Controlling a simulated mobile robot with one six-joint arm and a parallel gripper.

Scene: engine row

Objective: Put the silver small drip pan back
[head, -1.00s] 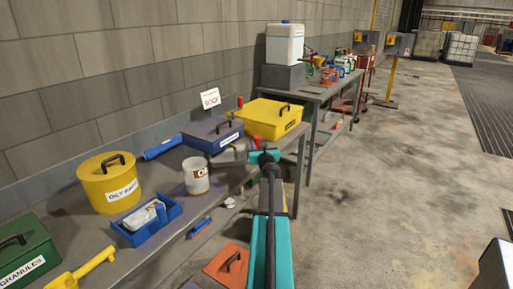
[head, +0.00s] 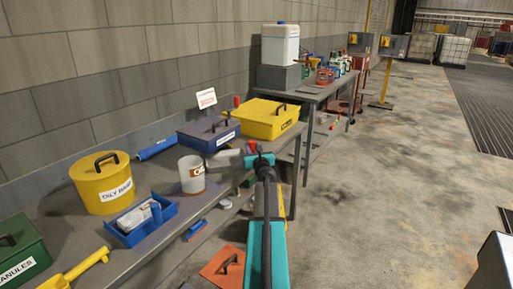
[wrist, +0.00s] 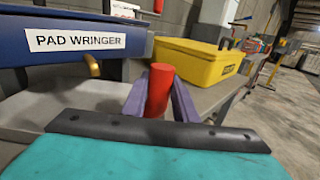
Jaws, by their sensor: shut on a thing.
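My gripper (head: 257,158) is at the end of my teal arm, over the front edge of the near bench. In the wrist view its purple fingers (wrist: 160,103) are shut on an upright red cylindrical handle (wrist: 159,90). The handle's red top also shows in the head view (head: 252,146). A pale grey shape beside my gripper, which looks like the silver small drip pan (head: 224,160), lies left of it, close to the white tub. The arm hides part of it, and I cannot tell whether it touches the bench.
The near bench holds a blue pad wringer box (head: 208,134), a yellow case (head: 270,118), a white tub (head: 192,176), a yellow oily rags can (head: 102,183), a blue tray (head: 140,224) and a green granules box (head: 22,252). Open floor (head: 390,190) lies to the right.

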